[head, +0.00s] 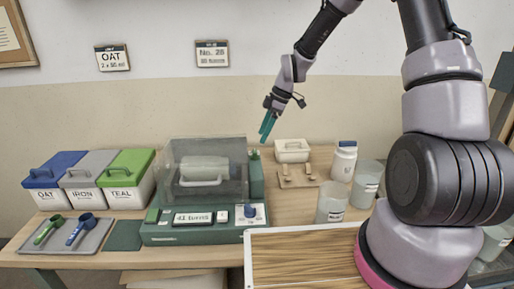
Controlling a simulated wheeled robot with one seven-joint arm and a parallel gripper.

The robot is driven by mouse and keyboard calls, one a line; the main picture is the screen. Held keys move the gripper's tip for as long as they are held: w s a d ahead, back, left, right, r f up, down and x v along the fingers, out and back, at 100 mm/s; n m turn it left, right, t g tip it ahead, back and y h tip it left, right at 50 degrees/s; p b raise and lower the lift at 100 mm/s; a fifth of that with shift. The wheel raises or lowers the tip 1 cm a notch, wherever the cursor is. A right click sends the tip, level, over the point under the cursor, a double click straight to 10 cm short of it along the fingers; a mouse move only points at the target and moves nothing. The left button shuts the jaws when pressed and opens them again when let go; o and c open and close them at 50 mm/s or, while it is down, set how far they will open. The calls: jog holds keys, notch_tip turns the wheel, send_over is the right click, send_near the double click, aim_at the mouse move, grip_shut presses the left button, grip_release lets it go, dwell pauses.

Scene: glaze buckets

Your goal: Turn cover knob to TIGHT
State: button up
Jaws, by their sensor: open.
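A blue knob (250,210) sits on a white label plate at the front right of a green machine (160,238). Its pointer direction and the label wording are too small to read. A clear cover (222,150) stands over the machine, closed down on its base, with a pale handled container (204,172) visible through it. My gripper (266,130) is open and empty, with teal fingers pointing down. In the picture it is above and slightly right of the knob, well apart from it.
Blue, grey and green lidded bins (125,194) stand at left, beside a tray (92,240) with two scoops. A small white box (292,150), a white jar (344,162) and clear beakers (332,203) stand right of the machine. Open air lies between my gripper and the knob.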

aim_at(255, 150)
jog(key=x, duration=0.6)
jog(key=shift+a+f, duration=0.15)
jog(key=shift+f, duration=0.25)
grip_shut()
